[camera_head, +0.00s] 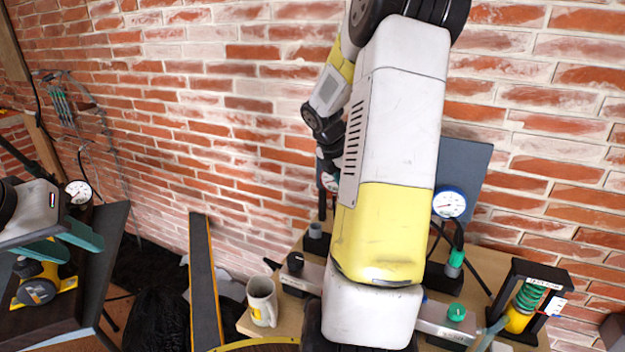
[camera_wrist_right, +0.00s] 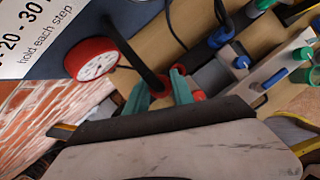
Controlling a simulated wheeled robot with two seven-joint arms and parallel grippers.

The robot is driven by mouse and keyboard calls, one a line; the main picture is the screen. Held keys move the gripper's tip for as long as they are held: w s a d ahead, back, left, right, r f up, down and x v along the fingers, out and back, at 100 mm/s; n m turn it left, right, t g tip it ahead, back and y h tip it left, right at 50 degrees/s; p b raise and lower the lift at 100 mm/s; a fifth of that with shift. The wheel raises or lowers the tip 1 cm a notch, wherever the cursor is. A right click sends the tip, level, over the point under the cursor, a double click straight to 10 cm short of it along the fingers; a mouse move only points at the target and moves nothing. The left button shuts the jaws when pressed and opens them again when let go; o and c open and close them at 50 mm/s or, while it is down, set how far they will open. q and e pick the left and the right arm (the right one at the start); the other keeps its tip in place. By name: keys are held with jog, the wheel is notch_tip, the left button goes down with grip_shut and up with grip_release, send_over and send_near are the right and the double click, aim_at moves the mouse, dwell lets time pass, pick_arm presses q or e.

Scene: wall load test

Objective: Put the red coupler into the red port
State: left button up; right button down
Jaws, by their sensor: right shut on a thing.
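The red coupler (camera_wrist_right: 161,84) is at the end of a black hose in the right wrist view. My right gripper (camera_wrist_right: 168,88) is shut on it, with a teal finger on each side. A small red part (camera_wrist_right: 197,95) shows just beyond the right finger; I cannot tell whether it is the red port. Whether the coupler touches a port is hidden. In the head view my right arm covers the middle of the bench and hides the right gripper. My left gripper (camera_head: 62,244) is at the left edge, its teal fingers apart and empty, above a dark table.
A red-rimmed gauge (camera_wrist_right: 97,58) is beside the right gripper. A blue coupler (camera_wrist_right: 220,37) and a valve block with a blue knob (camera_wrist_right: 241,62) lie to the right. In the head view are a mug (camera_head: 262,301), a blue-rimmed gauge (camera_head: 449,203) and a spring stand (camera_head: 524,302).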

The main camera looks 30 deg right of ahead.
jog(key=shift+s+d, duration=0.35)
jog(key=shift+s+d, duration=0.1)
jog(key=shift+s+d, duration=1)
jog(key=shift+s, duration=0.25)
jog(key=shift+f, duration=0.1)
notch_tip(320, 180, down, 6)
dwell(0.5)
jog(key=shift+f, duration=0.3)
dwell(0.4)
jog(key=shift+f, duration=0.6)
jog(key=shift+f, duration=0.3)
dwell(0.5)
